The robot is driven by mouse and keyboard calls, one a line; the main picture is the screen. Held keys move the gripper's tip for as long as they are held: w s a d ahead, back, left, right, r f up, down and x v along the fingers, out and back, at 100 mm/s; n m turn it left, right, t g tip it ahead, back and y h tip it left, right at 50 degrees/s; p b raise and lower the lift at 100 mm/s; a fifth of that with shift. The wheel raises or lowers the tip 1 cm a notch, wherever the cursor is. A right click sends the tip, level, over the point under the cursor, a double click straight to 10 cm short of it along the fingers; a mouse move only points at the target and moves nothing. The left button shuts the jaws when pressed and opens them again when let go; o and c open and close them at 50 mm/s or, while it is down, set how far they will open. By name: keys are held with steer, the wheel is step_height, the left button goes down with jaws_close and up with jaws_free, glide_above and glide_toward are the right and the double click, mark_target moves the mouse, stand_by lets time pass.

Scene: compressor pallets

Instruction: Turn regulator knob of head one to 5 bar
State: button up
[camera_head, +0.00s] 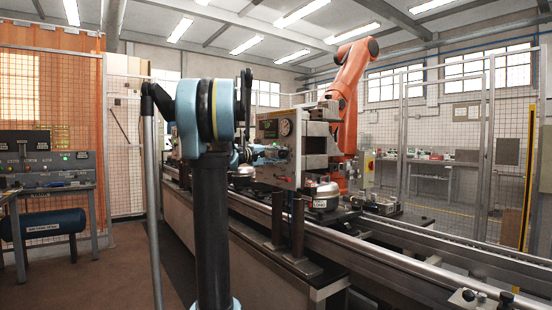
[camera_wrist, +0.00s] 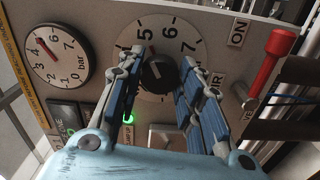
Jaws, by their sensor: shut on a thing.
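The black regulator knob (camera_wrist: 157,74) sits in a white numbered dial (camera_wrist: 192,28) on a grey panel in the wrist view. My gripper (camera_wrist: 158,68) is shut on the knob, one finger on each side. The fingers hide parts of the dial. The pressure gauge (camera_wrist: 60,58) is left of the knob; its red needle points near 4 bar. In the head view, my gripper (camera_head: 248,155) reaches the panel (camera_head: 268,172) on the head.
A red valve handle (camera_wrist: 271,64) sticks out right of the dial. In the head view, the conveyor rail (camera_head: 350,245) runs below the panel, with an orange robot arm (camera_head: 349,75) behind and mesh fencing around.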

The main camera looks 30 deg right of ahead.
steer(key=shift+f, duration=0.15)
steer(key=o, duration=1.1)
steer(key=shift+c, duration=0.2)
steer(key=a, duration=1.2)
steer(key=shift+s, duration=0.4)
